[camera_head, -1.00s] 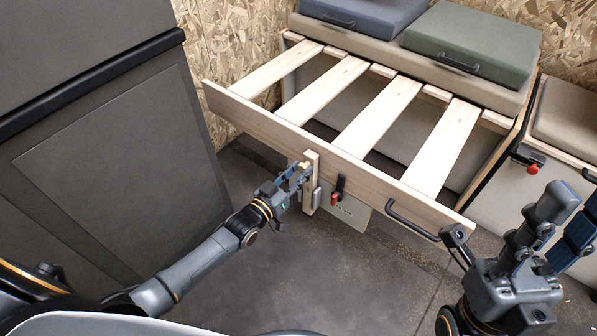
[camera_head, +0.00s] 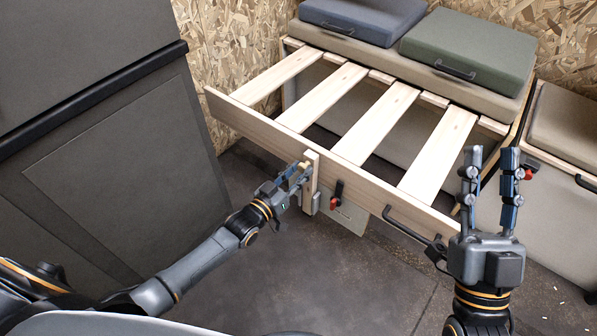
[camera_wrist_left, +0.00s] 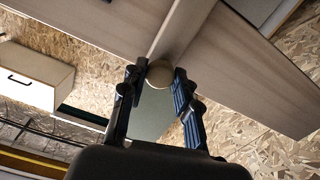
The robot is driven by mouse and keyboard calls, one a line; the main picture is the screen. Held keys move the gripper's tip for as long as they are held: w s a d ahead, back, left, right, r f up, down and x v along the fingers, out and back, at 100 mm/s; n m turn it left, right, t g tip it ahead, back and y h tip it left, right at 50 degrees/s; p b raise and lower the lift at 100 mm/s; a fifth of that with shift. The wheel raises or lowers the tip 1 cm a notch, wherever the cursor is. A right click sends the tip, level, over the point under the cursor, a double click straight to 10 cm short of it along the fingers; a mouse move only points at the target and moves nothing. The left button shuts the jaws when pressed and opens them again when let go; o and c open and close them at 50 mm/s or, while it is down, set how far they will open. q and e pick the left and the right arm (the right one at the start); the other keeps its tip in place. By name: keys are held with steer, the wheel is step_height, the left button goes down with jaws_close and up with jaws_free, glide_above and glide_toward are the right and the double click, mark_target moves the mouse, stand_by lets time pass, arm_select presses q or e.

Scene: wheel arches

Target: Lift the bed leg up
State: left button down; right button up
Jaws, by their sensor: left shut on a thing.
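The bed leg (camera_head: 311,182) is a short, light wooden post. It hangs upright at the front board (camera_head: 268,130) of the slatted bed frame. My left gripper (camera_head: 301,175) is shut on the leg from the left. In the left wrist view, the fingers (camera_wrist_left: 158,78) sit on both sides of the leg's rounded end (camera_wrist_left: 160,73). The leg's hold on the board is partly hidden by the fingers. My right gripper (camera_head: 491,160) is raised at the right, fingers pointing up and apart, open and empty, near the bed's front right corner.
A black handle (camera_head: 407,226) and a red-tipped latch (camera_head: 337,195) are on the front board. Cushions (camera_head: 470,47) lie at the back. A grey cabinet (camera_head: 120,170) stands left and a bench (camera_head: 560,205) right. The floor (camera_head: 330,275) in front is clear.

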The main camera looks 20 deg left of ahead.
arm_select(q)
steer(key=c, duration=1)
jaws_free()
steer(key=shift+r, duration=0.3)
steer(key=shift+f, duration=0.1)
steer(key=shift+s, duration=0.2)
steer(key=v, duration=1.1)
steer(key=shift+s+a, duration=0.15)
steer(key=shift+s, duration=0.1)
